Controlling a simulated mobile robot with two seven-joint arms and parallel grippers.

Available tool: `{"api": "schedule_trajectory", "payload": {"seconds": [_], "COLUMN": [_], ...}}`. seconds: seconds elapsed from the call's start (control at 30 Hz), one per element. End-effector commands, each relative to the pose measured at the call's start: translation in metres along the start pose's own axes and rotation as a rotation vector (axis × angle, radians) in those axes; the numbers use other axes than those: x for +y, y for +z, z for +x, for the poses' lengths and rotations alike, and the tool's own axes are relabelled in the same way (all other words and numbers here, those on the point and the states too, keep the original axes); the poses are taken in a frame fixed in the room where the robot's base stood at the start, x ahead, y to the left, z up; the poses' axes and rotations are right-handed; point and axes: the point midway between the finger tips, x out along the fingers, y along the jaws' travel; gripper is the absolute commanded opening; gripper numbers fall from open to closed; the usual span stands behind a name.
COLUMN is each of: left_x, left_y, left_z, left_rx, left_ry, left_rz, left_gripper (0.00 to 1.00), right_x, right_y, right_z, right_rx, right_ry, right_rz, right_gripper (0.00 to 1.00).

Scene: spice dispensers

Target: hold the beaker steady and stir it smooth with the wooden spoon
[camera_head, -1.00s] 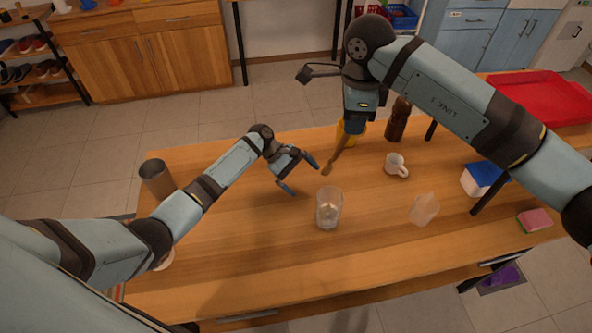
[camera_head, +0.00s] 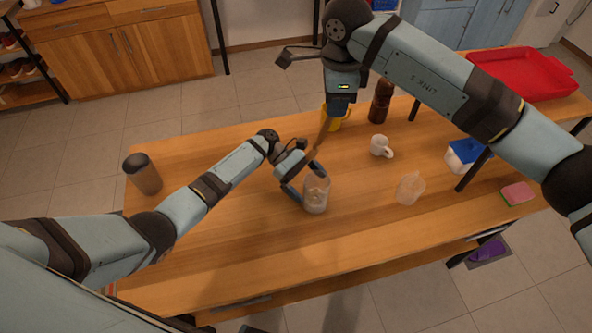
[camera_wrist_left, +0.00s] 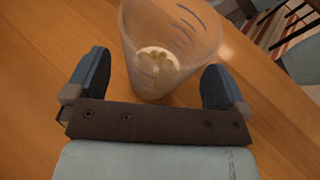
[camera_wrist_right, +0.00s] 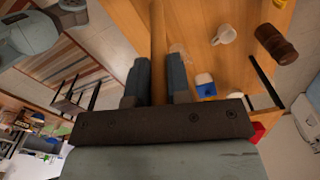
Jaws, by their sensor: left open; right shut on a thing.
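The clear beaker (camera_head: 317,194) stands upright on the wooden table (camera_head: 230,255). A pale lumpy mass (camera_wrist_left: 158,65) is inside it. My left gripper (camera_head: 305,182) is open at the beaker's left side. In the left wrist view the beaker (camera_wrist_left: 185,30) is between the two spread fingers, with visible room on either side. My right gripper (camera_head: 336,110) is shut on the wooden spoon (camera_head: 323,130), which points down, its lower end near the beaker's rim. In the right wrist view the spoon's handle (camera_wrist_right: 158,30) runs between the fingers. Whether the spoon's tip is over the rim or behind it is unclear.
A white mug (camera_head: 379,146) and a clear jug (camera_head: 410,188) stand right of the beaker. Behind are a yellow container (camera_head: 337,118) and a brown mill (camera_head: 381,101). A blue-lidded box (camera_head: 463,155), sponge (camera_head: 517,193) and red tray (camera_head: 525,72) lie farther right. The table's front left is clear.

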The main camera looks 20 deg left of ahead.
Motion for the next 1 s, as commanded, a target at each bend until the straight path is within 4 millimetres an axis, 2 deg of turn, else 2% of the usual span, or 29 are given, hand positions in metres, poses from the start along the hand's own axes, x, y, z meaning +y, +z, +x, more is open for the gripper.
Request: {"api": "schedule_trajectory", "payload": {"seconds": [0.2, 0.47, 0.5, 0.7, 0.73, 1.0], "left_x": [0.000, 0.000, 0.000, 0.000, 0.000, 0.000], "left_y": [0.000, 0.000, 0.000, 0.000, 0.000, 0.000], "left_z": [0.016, 0.017, 0.017, 0.017, 0.017, 0.017], "left_rx": [0.001, 0.001, 0.001, 0.001, 0.001, 0.001], "left_ry": [0.000, 0.000, 0.000, 0.001, 0.001, 0.001], "left_rz": [0.000, 0.000, 0.000, 0.000, 0.000, 0.000], "left_gripper": [1.00, 1.00, 0.98, 0.52, 0.47, 0.47], "right_x": [0.000, 0.000, 0.000, 0.000, 0.000, 0.000], "right_y": [0.000, 0.000, 0.000, 0.000, 0.000, 0.000], "right_z": [0.000, 0.000, 0.000, 0.000, 0.000, 0.000], "right_rx": [0.000, 0.000, 0.000, 0.000, 0.000, 0.000], "right_ry": [0.000, 0.000, 0.000, 0.000, 0.000, 0.000], "right_rz": [0.000, 0.000, 0.000, 0.000, 0.000, 0.000], "right_gripper": [0.00, 0.00, 0.00, 0.00, 0.00, 0.00]}}
